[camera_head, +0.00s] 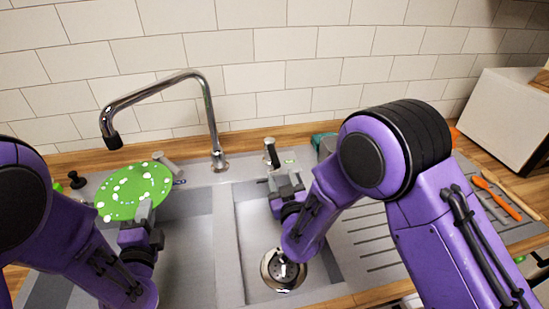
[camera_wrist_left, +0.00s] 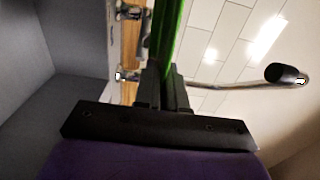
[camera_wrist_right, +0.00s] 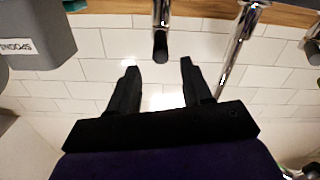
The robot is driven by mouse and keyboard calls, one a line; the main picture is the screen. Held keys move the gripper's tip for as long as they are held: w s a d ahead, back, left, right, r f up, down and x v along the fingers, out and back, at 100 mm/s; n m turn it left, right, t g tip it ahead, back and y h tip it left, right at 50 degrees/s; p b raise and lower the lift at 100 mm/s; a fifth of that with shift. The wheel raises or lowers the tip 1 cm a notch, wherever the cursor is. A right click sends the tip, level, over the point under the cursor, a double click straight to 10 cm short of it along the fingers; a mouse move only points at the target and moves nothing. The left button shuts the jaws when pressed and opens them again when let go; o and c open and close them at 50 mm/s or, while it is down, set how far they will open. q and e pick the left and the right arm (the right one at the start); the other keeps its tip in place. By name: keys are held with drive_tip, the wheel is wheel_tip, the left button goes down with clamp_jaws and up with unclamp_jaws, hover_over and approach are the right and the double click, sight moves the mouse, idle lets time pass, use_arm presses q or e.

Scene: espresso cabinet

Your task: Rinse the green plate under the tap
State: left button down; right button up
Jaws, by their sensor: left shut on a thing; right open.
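The green plate (camera_head: 125,202), dotted with white spots, is held tilted over the left sink basin, just below the spout end (camera_head: 113,141) of the chrome tap (camera_head: 207,100). No water stream shows. My left gripper (camera_head: 146,210) is shut on the plate's near edge; in the left wrist view the plate (camera_wrist_left: 172,35) is a thin green edge between the fingers (camera_wrist_left: 165,85). My right gripper (camera_head: 284,180) is open and empty, just in front of a black-topped lever (camera_head: 271,152). In the right wrist view this lever (camera_wrist_right: 161,35) lies ahead, between the open fingers (camera_wrist_right: 159,67).
A grey bin labelled SPOONS (camera_wrist_right: 35,35) is beside my right gripper. A white box (camera_head: 505,115) and orange-handled utensils (camera_head: 497,195) are at the right.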

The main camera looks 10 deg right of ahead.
sight(275, 159)
use_arm(q)
wheel_tip(275, 159, up, 3)
drive_tip(key=shift+w+f+p, duration=0.1)
drive_tip(key=shift+p, duration=1.05)
use_arm(e)
drive_tip(key=w, duration=0.8)
use_arm(q)
drive_tip(key=shift+r, duration=0.2)
use_arm(e)
drive_tip(key=shift+w, duration=0.65)
use_arm(q)
drive_tip(key=shift+f, duration=0.1)
use_arm(e)
clamp_jaws()
